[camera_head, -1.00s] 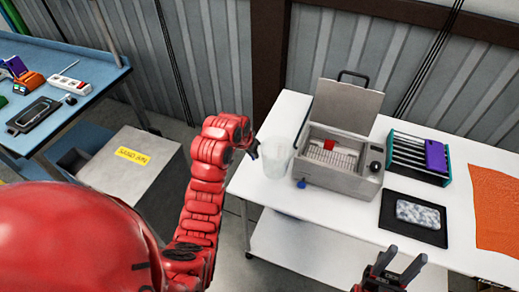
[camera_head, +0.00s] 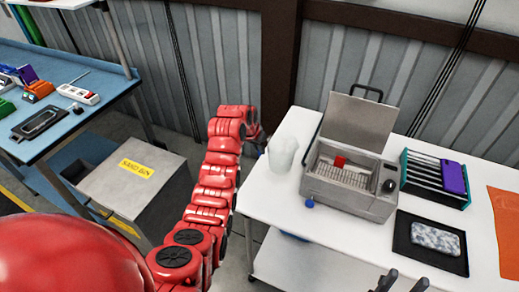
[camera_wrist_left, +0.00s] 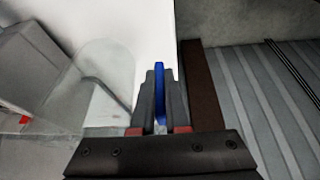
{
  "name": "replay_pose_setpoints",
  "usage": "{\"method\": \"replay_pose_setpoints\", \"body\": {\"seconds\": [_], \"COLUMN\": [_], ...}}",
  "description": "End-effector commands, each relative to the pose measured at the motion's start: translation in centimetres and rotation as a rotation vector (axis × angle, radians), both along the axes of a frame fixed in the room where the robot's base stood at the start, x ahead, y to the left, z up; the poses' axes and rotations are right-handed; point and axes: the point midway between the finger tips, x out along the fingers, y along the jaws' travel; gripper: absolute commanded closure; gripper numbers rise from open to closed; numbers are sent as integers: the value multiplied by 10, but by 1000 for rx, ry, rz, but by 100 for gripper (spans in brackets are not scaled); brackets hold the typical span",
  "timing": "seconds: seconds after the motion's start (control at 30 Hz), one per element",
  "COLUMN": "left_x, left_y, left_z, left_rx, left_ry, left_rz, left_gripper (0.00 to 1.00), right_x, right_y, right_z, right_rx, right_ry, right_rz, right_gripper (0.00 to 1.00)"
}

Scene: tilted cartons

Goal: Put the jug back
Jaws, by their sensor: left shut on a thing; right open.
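The translucent whitish jug (camera_head: 283,153) is at the left end of the white table, left of the grey metal bath, and appears raised off the table. My left gripper (camera_head: 262,143) is at the jug's left side. In the left wrist view its fingers (camera_wrist_left: 160,98) are shut on a thin blue strip (camera_wrist_left: 159,85), which looks like the jug's handle. The clear jug body (camera_wrist_left: 105,75) shows left of the fingers. My right gripper (camera_head: 404,283) is open and empty at the bottom edge, partly cut off.
The open-lidded bath (camera_head: 350,193) holds a red piece (camera_head: 340,161) and has a blue knob (camera_head: 310,203) low in front. A rack (camera_head: 435,178), a black mat (camera_head: 408,256) and an orange cloth (camera_head: 508,235) lie to its right. A grey bin (camera_head: 150,200) stands left of my arm.

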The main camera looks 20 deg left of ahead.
Motion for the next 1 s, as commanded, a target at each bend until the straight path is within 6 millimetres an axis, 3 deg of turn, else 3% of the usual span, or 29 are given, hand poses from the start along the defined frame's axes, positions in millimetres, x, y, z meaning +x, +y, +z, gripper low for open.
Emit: {"method": "replay_pose_setpoints", "body": {"seconds": [0.3,0.57,0.7,1.0], "left_x": [25,30,28,30], "left_y": [9,11,11,11], "left_z": [-2,-2,-19,-38], "left_rx": [-1,0,-2,1], "left_ry": [0,0,6,-2], "left_rz": [0,0,0,0], "left_gripper": [100,100,100,100], "right_x": [0,0,0,0], "right_y": [0,0,0,0], "right_z": [10,14,29,33], "right_rx": [0,0,0,0], "right_ry": [0,0,0,0], "right_rz": [0,0,0,0], "right_gripper": [50,50,50,50]}}
